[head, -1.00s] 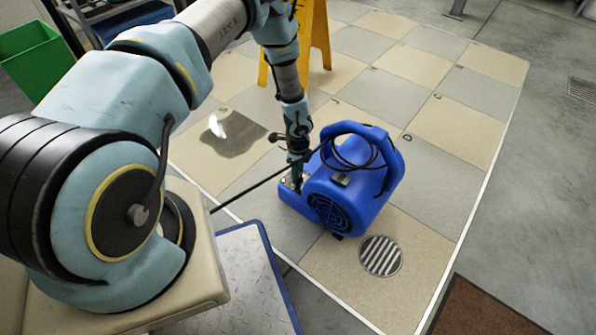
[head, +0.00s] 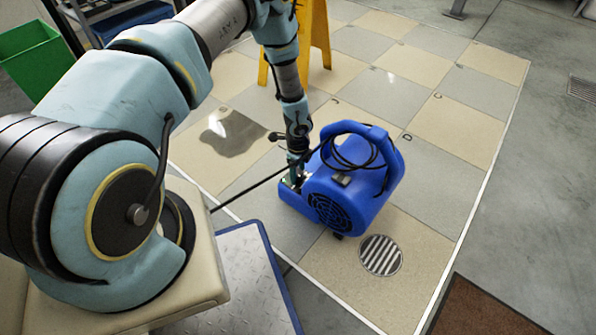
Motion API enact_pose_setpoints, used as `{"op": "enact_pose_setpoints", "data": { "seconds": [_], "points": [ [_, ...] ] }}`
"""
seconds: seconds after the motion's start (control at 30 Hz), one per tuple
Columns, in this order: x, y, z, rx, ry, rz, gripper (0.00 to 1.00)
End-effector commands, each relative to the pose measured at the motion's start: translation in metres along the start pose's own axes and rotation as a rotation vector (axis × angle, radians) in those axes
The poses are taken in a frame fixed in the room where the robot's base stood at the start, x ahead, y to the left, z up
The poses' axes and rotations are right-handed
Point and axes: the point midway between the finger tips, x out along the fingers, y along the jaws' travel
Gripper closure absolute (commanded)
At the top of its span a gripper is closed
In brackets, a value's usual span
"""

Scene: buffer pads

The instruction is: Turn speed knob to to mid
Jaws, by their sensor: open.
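The blue floor blower (head: 352,205) stands on the checkered tiles, with a black cord coiled over its handle and a round grille facing the front. My gripper (head: 294,181) points down at the blower's low left part, close against the blue housing. The jaws are open, though they are small and partly hidden here. The speed knob cannot be made out; the spot around my fingertips is too small and covered to read. I cannot tell whether the fingers touch anything.
A yellow wet-floor sign (head: 316,45) stands behind my arm. A dark puddle (head: 232,134) lies left of the blower. A round floor drain (head: 381,255) is just in front of it. A green bin (head: 38,62) is at far left. Tiles right of the blower are clear.

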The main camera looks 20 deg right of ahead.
Motion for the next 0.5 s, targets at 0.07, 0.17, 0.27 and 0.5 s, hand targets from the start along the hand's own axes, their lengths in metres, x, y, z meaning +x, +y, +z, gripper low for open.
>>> {"op": "enact_pose_setpoints", "data": {
  "seconds": [0.07,0.17,0.27,0.5],
  "points": [
    [-0.003,0.0,0.0,0.0,0.0,0.0,0.29],
    [-0.014,-0.001,0.0,0.0,0.0,-0.001,0.29],
    [-0.032,-0.001,0.0,-0.001,0.0,-0.002,0.29],
    [-0.079,-0.001,0.0,-0.001,0.0,-0.001,0.29]
  ]
}}
